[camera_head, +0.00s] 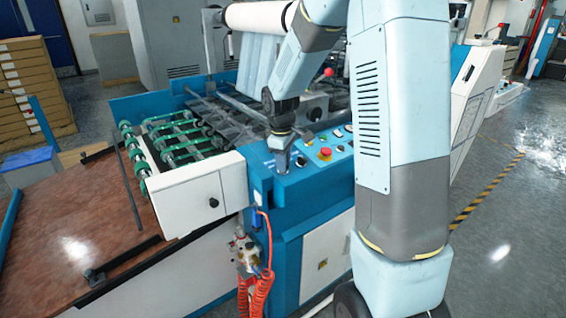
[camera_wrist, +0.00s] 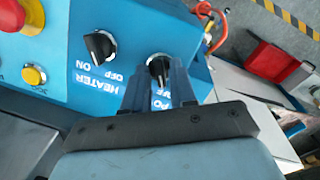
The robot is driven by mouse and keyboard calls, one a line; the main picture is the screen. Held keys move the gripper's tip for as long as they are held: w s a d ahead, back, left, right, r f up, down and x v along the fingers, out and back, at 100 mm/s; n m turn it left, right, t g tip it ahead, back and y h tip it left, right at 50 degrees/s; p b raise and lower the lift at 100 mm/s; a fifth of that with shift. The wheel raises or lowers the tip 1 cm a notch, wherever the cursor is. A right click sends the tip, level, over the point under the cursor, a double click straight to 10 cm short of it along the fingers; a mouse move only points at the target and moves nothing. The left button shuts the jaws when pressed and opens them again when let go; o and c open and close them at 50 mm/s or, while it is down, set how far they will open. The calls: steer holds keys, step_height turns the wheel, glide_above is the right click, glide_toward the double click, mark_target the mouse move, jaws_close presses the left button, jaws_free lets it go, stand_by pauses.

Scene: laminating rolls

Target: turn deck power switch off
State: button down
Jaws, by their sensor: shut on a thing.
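The deck power switch is a round black knob (camera_wrist: 158,66) on the blue control panel (camera_wrist: 140,30). My gripper (camera_wrist: 158,76) is shut on this knob, one finger on each side. In the head view my gripper (camera_head: 281,163) reaches down onto the left end of the panel and hides the knob.
A similar black knob labelled HEATER (camera_wrist: 101,45) is just left of my fingers. A yellow button (camera_wrist: 34,76) and a red button (camera_wrist: 12,16) lie farther left. Red coiled hoses (camera_head: 262,285) hang below the panel's left end. Green rollers (camera_head: 172,145) stand left.

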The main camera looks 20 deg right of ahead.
steer(key=c, duration=1.2)
jaws_free()
step_height(320, 180, up, 14)
steer(key=s+a, duration=0.1)
steer(key=shift+f, duration=0.2)
steer(key=shift+s, duration=0.1)
steer(key=s+r+m+t, duration=0.2)
steer(key=s+r+m, duration=0.1)
steer(key=s, duration=1)
steer(key=s+r+m+t, duration=0.2)
steer(key=s+m, duration=0.4)
steer(key=s, duration=0.8)
steer(key=shift+s+d+r+m+t+y, duration=0.2)
steer(key=shift+d+r+m+t+y, duration=0.1)
steer(key=shift+d+r+t+y, duration=0.1)
